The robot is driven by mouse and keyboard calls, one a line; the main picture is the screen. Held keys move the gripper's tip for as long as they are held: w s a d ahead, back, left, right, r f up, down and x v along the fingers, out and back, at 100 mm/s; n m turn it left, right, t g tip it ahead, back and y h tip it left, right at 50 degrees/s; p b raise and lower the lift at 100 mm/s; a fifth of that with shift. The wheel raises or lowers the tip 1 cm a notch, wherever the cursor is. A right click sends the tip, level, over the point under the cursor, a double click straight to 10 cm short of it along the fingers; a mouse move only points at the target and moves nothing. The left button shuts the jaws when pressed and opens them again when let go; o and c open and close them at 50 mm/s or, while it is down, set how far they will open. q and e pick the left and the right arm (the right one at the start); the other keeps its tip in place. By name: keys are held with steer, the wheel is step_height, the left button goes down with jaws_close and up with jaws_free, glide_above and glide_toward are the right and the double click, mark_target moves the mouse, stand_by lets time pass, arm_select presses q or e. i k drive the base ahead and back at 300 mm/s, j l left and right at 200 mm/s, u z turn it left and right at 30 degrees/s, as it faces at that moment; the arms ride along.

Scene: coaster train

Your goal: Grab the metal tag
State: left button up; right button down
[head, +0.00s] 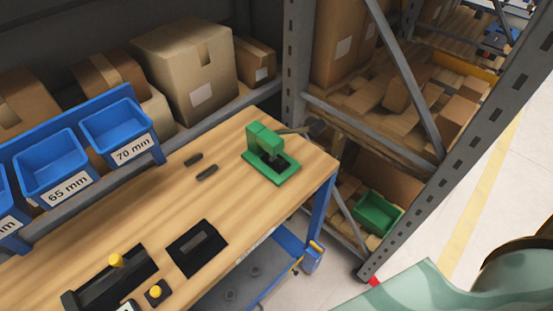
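A small grey rectangular piece (195,243), which looks like the metal tag, lies on a black square plate (217,260) on the wooden workbench. The plate is near the bench's front edge, and the piece sits around its middle. It is too small to tell whether any marks are on it. Neither of my grippers shows in the head view. A pale green part of my own body comes in at the bottom right, away from the bench.
A green hand press (270,168) stands near the right end of the wooden bench (225,207). Two small dark pieces (207,173) lie left of it. A black fixture (90,293) with a yellow knob and a yellow button box (157,293) are front left. Blue bins (115,122) line the back.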

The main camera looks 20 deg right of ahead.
mark_target(279, 162)
steer(key=k+l+z, duration=0.1)
steer(key=k+z, duration=0.15)
steer(key=z, duration=0.25)
steer(key=k+l+z, duration=0.2)
steer(key=z, duration=0.3)
